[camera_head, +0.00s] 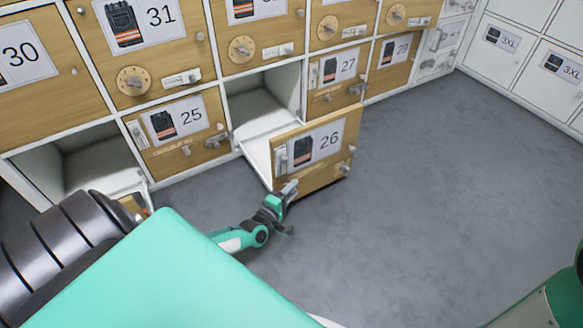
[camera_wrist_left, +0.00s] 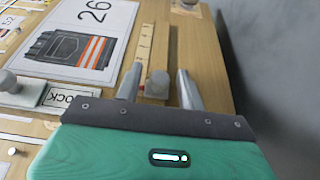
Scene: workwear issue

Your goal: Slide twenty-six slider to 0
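The wooden front numbered 26 (camera_head: 341,163) stands out from the cabinet, with an open compartment behind it. The knob is at the slot end nearer my gripper; the scale's figures are too small to read. My left gripper (camera_head: 291,188) is at the lower left of the front. In the wrist view its fingers (camera_wrist_left: 160,88) are apart, one on each side of the knob; contact cannot be told. My right gripper is out of view.
A LOCK latch (camera_wrist_left: 58,97) is beside the picture label on front 26. Fronts 25 (camera_head: 205,150) and 27 (camera_head: 318,106) flank the open compartment (camera_head: 262,105). Another open compartment (camera_head: 95,165) is at the left. Grey floor (camera_head: 430,200) is clear to the right.

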